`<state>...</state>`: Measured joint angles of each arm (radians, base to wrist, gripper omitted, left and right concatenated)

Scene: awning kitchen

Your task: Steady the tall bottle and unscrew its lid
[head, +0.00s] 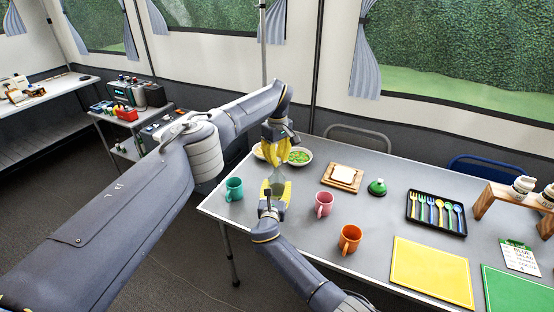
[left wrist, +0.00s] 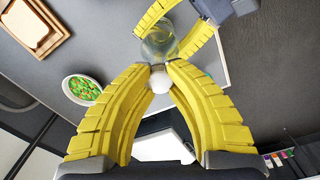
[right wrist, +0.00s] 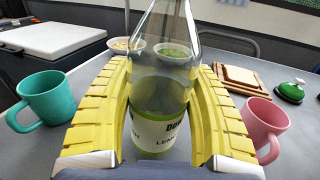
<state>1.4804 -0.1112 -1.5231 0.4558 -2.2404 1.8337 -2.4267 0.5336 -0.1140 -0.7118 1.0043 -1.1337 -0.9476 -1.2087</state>
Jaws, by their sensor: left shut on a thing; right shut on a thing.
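In the left wrist view the bottle's glass shows just past the fingertips. The bottle's top is out of the right wrist view.
A teal mug (head: 234,189) stands left of the bottle, a pink mug (head: 324,204) to its right, and an orange mug (head: 349,239) nearer. A bowl of green food (head: 300,157) sits behind. Wooden boards (head: 342,178) and a green-lidded item (head: 377,187) lie farther right.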

